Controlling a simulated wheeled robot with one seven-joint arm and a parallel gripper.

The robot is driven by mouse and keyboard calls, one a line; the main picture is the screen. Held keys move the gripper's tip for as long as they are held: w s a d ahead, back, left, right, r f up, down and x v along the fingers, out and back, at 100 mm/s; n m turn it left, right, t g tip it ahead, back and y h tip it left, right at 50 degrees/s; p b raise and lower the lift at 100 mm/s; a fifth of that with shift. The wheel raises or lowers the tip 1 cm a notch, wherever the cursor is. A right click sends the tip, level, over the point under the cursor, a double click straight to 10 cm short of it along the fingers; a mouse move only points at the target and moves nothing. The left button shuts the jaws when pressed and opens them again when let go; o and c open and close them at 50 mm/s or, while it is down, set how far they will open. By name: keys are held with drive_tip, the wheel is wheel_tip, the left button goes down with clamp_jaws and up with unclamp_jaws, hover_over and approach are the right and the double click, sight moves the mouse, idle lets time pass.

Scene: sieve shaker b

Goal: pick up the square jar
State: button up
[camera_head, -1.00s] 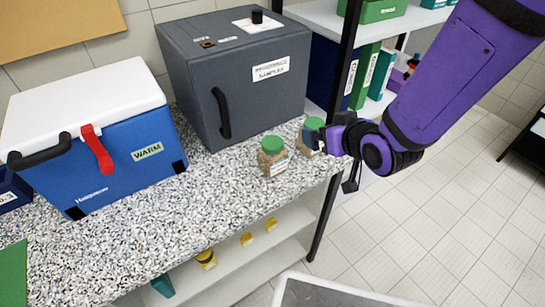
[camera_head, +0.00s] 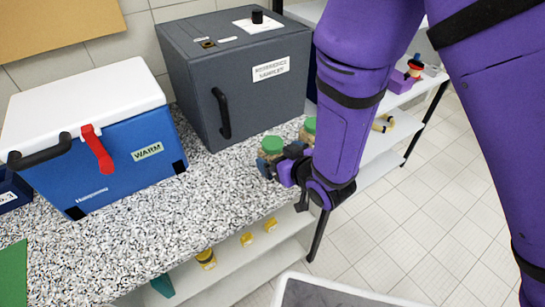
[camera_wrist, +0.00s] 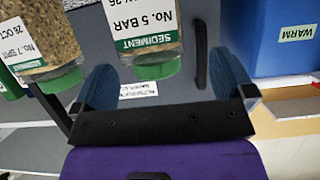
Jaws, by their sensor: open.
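Two green-lidded jars of brown grains stand on the speckled counter. The left jar (camera_head: 270,154) is at my gripper (camera_head: 280,161); in the wrist view this seems to be the jar labelled "No. 5 BAR" (camera_wrist: 148,28). It appears upside down between and beyond the blue fingertips of my open gripper (camera_wrist: 165,83), with a gap on each side. The other jar (camera_head: 309,126) is mostly hidden behind my arm; the wrist view shows a jar labelled "No. 7 SPIT" (camera_wrist: 42,40) outside the fingers. I cannot tell for certain which jar is square.
A grey cabinet (camera_head: 245,105) stands behind the jars, close to them. A blue cooler (camera_head: 125,155) marked "WARM" stands left. The counter (camera_head: 190,220) is clear in front of the cooler and jars. Open shelves (camera_head: 390,130) stand right.

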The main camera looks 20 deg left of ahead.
drive_tip(key=shift+w+d+x, duration=0.15)
drive_tip(key=shift+x, duration=1.15)
drive_tip(key=shift+w+d+x, duration=0.1)
drive_tip(key=shift+w+x, duration=0.05)
drive_tip(key=shift+x, duration=1.1)
drive_tip(key=c, duration=1.3)
